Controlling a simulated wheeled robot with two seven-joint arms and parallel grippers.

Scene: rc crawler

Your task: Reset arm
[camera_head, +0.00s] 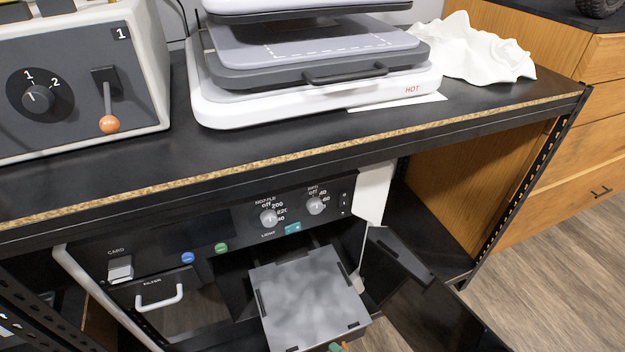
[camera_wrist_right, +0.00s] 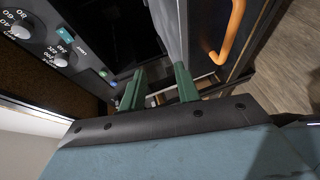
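My right gripper (camera_wrist_right: 158,88) shows in the right wrist view, with two green fingers standing apart. A grey slab (camera_wrist_right: 168,28) and an orange handle (camera_wrist_right: 229,32) lie beyond the fingertips. The printer's knob panel (camera_wrist_right: 52,38) is at upper left, seen upside down. No arm is clearly identifiable in the head view, and my left gripper is not seen. A small green and orange piece (camera_head: 338,347) at the bottom edge of the head view is too cut off to identify.
The printer (camera_head: 240,222) stands under a black bench (camera_head: 140,165), its grey plate (camera_head: 305,295) sticking out. A dark flap (camera_head: 400,255) is beside it. The bench holds a lever box (camera_head: 80,75), a press (camera_head: 315,85) and white cloth (camera_head: 470,50). Floor (camera_head: 555,270) is clear at right.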

